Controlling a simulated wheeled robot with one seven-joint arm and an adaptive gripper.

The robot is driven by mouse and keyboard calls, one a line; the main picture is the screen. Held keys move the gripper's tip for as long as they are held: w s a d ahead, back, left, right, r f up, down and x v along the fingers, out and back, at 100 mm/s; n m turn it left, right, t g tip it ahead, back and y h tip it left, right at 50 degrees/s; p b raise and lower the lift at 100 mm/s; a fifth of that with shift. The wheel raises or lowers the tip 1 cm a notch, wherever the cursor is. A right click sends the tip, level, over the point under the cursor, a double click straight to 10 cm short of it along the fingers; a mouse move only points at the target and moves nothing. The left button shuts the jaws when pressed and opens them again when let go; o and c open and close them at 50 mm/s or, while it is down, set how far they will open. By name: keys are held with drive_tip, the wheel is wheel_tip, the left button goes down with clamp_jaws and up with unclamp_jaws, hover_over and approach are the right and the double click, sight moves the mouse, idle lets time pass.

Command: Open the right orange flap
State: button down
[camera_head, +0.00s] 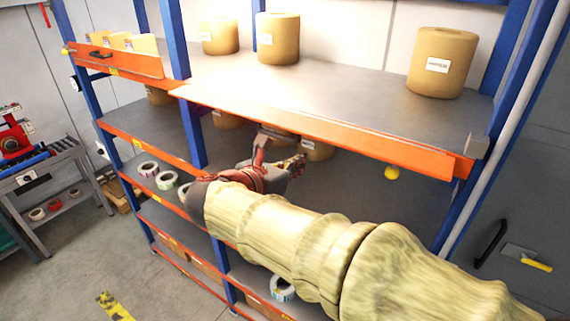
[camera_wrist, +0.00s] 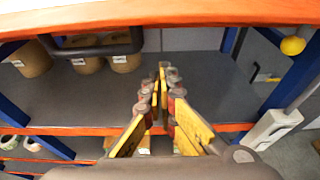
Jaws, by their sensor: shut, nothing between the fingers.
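The right orange flap (camera_head: 345,138) runs along the front edge of the top shelf, showing as a narrow band lower than the left flap. In the wrist view an orange edge (camera_wrist: 190,14) crosses the top, with a dark bar handle (camera_wrist: 95,50) just below it at the left. My gripper (camera_head: 298,162) is below the flap, in front of the gap above the second shelf. In the wrist view my gripper (camera_wrist: 163,72) has its fingertips together, empty, pointing into the gap, right of the handle and apart from it. My arm hides part of the lower shelves.
The left orange flap (camera_head: 115,62) stands upright with a black handle. Cardboard rolls (camera_head: 278,38) stand on the top shelf, others below. A yellow ball (camera_head: 391,173) hangs under the flap's right end. Blue posts (camera_head: 490,130) bound the rack. Floor at left front is mostly clear.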

sight(281, 126)
wheel_tip(281, 126, up, 4)
drive_tip(key=shift+s+p, duration=0.1)
drive_tip(key=shift+p, duration=0.5)
drive_tip(key=shift+s+a+r, duration=0.1)
drive_tip(key=shift+r, duration=0.05)
wheel_tip(281, 126, up, 2)
drive_tip(key=shift+s+r+p, duration=0.1)
drive_tip(key=shift+p, duration=0.7)
drive_tip(key=shift+a, duration=0.1)
